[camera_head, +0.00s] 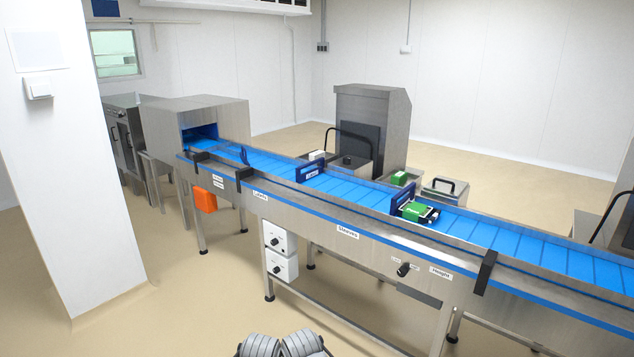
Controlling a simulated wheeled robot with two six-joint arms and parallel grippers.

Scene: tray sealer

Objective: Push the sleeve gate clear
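A blue conveyor (510,241) runs from a steel tunnel at the left to the right edge. Two dark blue gate plates stand on it, one at mid-belt (310,171) and one further right (404,197). The front rail carries a "Sleeves" label (347,232) between them; I cannot tell for sure which plate is the sleeve gate. A green-topped pack (418,212) lies on the belt just right of the right plate, close to it or touching. Neither gripper is in view; only grey ribbed parts of mine show at the bottom edge.
The steel tunnel (222,118) stands at the belt's left end. Black brackets (484,272) rise along the front rail. A tall steel cabinet (398,105) stands behind the belt. White control boxes (281,265) hang below the conveyor. A white pillar (75,160) is at left; floor in front is clear.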

